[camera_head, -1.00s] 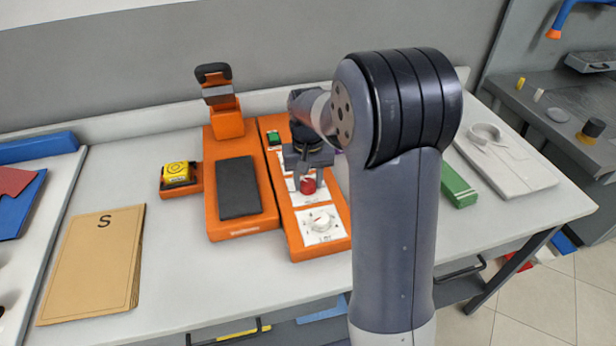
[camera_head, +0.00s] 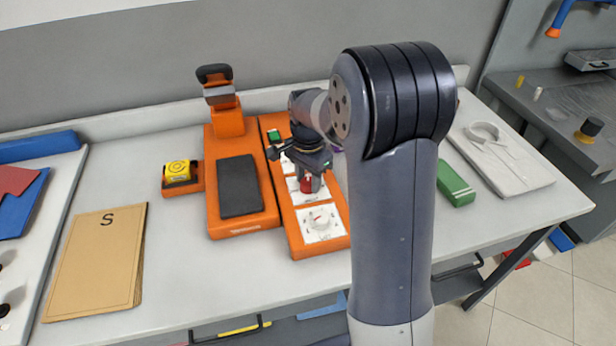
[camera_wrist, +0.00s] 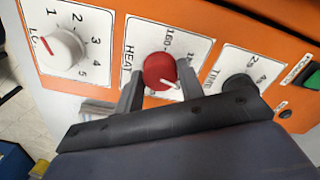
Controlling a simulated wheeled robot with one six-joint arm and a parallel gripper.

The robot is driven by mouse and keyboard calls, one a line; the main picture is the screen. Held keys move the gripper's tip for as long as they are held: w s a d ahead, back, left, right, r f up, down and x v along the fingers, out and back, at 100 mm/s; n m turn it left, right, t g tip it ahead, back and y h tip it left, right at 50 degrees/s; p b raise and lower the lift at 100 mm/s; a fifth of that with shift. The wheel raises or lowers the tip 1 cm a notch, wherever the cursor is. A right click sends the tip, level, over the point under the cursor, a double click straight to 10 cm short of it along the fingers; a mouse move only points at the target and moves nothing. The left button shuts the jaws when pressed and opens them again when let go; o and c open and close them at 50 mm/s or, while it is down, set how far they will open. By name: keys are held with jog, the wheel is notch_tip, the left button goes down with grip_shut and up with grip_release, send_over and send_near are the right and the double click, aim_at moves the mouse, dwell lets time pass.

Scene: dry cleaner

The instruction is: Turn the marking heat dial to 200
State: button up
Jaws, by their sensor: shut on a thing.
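The red heat dial (camera_wrist: 160,71) sits on a white plate printed HEAT (camera_wrist: 128,62) on the orange marking machine's control panel (camera_head: 285,222). In the wrist view, "160" shows above the dial; other numbers are cut off or hidden. A white pointer line on the dial points to the lower right of the picture, near the right finger; the number it meets cannot be read. My gripper (camera_wrist: 160,92) is shut on the dial, one finger on each side. In the head view, my gripper (camera_head: 309,180) is over the dial (camera_head: 307,185), partly hiding it.
A white dial numbered 1 to 5 (camera_wrist: 60,50) and a black TIME dial (camera_wrist: 240,86) flank the heat dial closely. A green button (camera_wrist: 312,80) sits farther along. A yellow tape measure (camera_head: 178,172) and a brown S folder (camera_head: 97,262) lie left; a green box (camera_head: 456,185) lies right.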

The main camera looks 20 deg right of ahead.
aim_at(308, 181)
jog(key=shift+m, duration=1.5)
jog(key=o, duration=1)
notch_tip(308, 181, up, 11)
jog(key=shift+f, duration=0.1)
notch_tip(308, 181, down, 11)
jog(key=shift+r, duration=0.1)
